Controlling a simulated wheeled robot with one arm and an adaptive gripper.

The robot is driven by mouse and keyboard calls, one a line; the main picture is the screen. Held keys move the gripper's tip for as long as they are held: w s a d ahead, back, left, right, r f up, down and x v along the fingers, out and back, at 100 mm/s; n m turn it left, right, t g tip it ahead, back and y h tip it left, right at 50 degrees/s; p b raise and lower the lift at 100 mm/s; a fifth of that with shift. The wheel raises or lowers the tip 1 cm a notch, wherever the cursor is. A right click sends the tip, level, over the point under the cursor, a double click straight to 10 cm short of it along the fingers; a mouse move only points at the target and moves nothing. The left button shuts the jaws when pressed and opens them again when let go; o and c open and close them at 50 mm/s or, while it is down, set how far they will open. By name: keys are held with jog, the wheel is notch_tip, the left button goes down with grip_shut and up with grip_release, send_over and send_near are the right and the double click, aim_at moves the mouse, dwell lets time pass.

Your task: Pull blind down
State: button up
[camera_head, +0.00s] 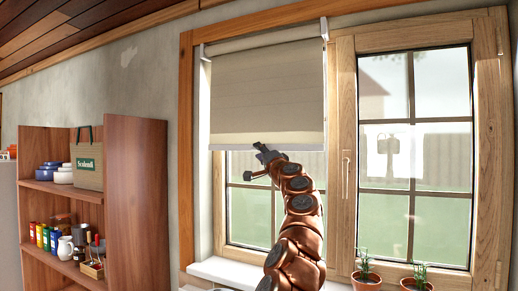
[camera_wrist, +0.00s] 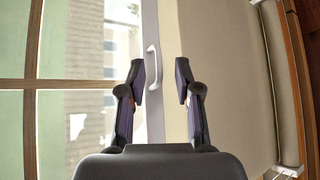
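The beige roller blind (camera_head: 265,95) hangs over the upper part of the left window pane, partly lowered. Its pale bottom bar (camera_head: 232,147) runs level across the glass. In the wrist view, which is turned sideways, the blind fabric (camera_wrist: 225,80) fills the right side. A small white pull handle (camera_wrist: 153,66) sits on the bottom bar, ahead of and between my fingertips. My gripper (camera_wrist: 160,80) is open, with nothing between its fingers. In the head view my gripper (camera_head: 264,156) is at the blind's lower edge; the handle is hidden there.
The wooden window frame (camera_head: 343,120) surrounds the panes, with a window latch (camera_head: 346,168) on it. Potted plants (camera_head: 366,274) stand on the sill (camera_head: 222,268) below. A wooden shelf (camera_head: 137,190) with jars and a bag is at left.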

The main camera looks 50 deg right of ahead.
jog(key=shift+w+d+r+p, duration=0.15)
jog(key=shift+w+d+p, duration=0.1)
jog(key=shift+w+p, duration=0.25)
jog(key=shift+w, duration=0.1)
grip_shut()
dwell(0.6)
